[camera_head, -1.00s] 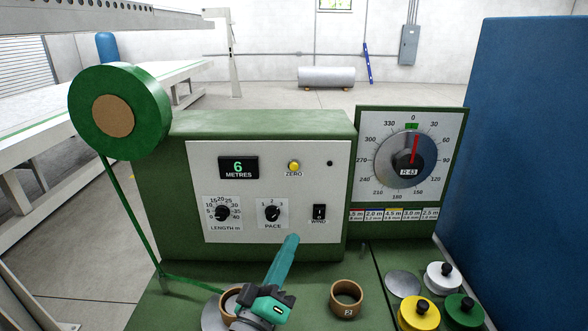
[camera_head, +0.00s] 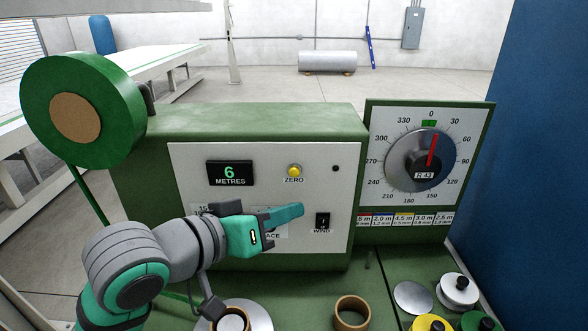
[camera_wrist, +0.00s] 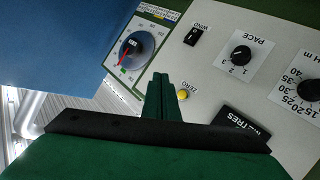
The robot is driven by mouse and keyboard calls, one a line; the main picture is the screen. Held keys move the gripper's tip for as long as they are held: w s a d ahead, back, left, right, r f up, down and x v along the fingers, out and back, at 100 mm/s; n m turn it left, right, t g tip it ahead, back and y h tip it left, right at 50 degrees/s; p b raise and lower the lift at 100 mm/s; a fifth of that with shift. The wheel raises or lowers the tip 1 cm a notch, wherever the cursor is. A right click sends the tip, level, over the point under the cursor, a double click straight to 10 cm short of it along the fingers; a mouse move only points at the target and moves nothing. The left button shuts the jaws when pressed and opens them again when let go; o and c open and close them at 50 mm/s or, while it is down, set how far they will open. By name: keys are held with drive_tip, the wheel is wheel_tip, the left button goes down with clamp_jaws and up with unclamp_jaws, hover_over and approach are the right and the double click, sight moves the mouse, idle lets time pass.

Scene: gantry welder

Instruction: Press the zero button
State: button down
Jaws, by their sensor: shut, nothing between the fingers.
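The yellow zero button (camera_head: 294,170) is on the white control panel (camera_head: 190,158), right of the display (camera_head: 230,173) that reads 6 METRES. In the wrist view the zero button (camera_wrist: 182,95) shows just right of my fingertips, with the panel appearing upside down. My gripper (camera_head: 300,210) is shut and empty. In the head view its teal fingers lie below the button and point right, left of the WIND switch (camera_head: 322,221). The fingers appear apart from the button. My gripper hides most of the PACE and LENGTH knobs in the head view; the PACE knob (camera_wrist: 241,55) shows in the wrist view.
A dial gauge (camera_head: 420,160) stands right of the panel. A large green reel (camera_head: 82,106) is at the left. A tan ring (camera_head: 351,313) and several coloured spools stand on the bench in front. A blue wall-like surface (camera_head: 530,150) closes off the right side.

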drive_tip(key=shift+w, duration=0.1)
idle(0.3)
drive_tip(key=w, duration=0.8)
drive_tip(key=shift+w, duration=0.3)
drive_tip(key=shift+w, duration=0.2)
idle(1.8)
drive_tip(key=shift+w, duration=0.25)
drive_tip(key=shift+w, duration=0.5)
idle(0.8)
drive_tip(key=shift+s, duration=0.9)
drive_tip(key=shift+s, duration=2.55)
